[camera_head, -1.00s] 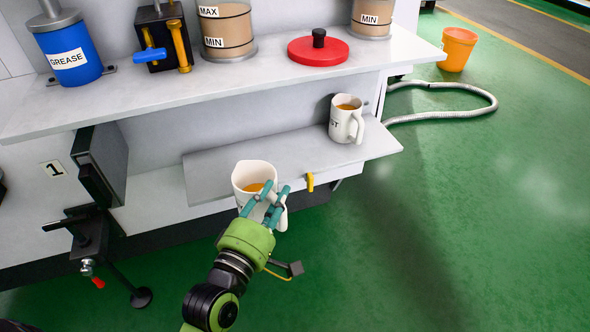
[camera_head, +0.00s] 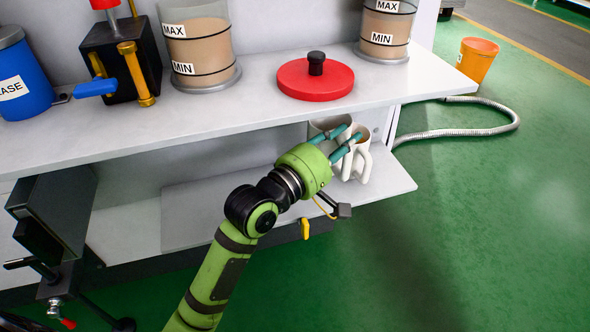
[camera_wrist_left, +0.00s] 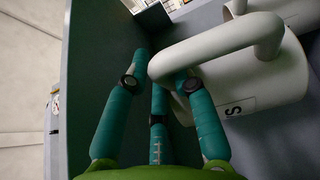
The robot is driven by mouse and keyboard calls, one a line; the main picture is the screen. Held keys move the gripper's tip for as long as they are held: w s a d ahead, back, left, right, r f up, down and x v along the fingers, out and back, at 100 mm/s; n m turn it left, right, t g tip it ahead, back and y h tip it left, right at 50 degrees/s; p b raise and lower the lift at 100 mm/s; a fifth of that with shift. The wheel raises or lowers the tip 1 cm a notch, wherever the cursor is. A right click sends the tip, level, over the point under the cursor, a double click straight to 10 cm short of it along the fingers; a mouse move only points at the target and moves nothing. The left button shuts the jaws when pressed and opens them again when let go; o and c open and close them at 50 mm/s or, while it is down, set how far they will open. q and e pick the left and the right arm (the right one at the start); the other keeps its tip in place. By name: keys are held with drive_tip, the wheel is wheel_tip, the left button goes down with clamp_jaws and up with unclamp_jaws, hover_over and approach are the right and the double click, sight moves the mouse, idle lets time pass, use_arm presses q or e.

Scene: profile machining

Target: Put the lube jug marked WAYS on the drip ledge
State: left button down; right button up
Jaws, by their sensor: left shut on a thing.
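My left gripper (camera_head: 346,142) is shut on a white jug (camera_head: 322,127) near the right end of the grey drip ledge (camera_head: 205,215). The gripper hides much of this jug. In the left wrist view my fingers (camera_wrist_left: 160,80) are at the handle of the held jug (camera_wrist_left: 265,75), whose label shows only a letter S. A second white jug (camera_head: 361,135) stands on the ledge close to the right of the held one. I cannot tell whether the two touch, or whether the held jug rests on the ledge. My right gripper is not in view.
The upper shelf (camera_head: 230,117) overhangs the ledge and carries a red lid (camera_head: 315,82), two clear containers and a blue grease can (camera_head: 22,85). A yellow tap (camera_head: 305,229) sits at the ledge's front edge. The ledge's left part is clear.

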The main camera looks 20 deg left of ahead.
sight(324, 144)
use_arm(q)
drive_tip(key=a+f, duration=0.1)
drive_tip(key=a+b, duration=0.1)
drive_tip(key=a, duration=0.1)
drive_tip(key=a+f, duration=0.1)
drive_tip(key=shift+w+a+f, duration=0.1)
drive_tip(key=shift+a+f, duration=0.1)
drive_tip(key=shift+f, duration=0.1)
drive_tip(key=a+f+b, duration=0.4)
drive_tip(key=a+f, duration=0.1)
drive_tip(key=f, duration=0.2)
drive_tip(key=shift+w+a, duration=0.25)
drive_tip(key=shift+w, duration=0.2)
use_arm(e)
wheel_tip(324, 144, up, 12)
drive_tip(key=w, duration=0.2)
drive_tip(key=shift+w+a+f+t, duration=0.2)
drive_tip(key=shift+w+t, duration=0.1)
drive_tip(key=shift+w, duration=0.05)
use_arm(q)
drive_tip(key=c, duration=1)
unclamp_jaws()
drive_tip(key=shift+f, duration=0.25)
drive_tip(key=shift+c, duration=0.2)
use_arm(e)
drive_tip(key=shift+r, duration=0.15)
use_arm(q)
drive_tip(key=shift+r, duration=0.15)
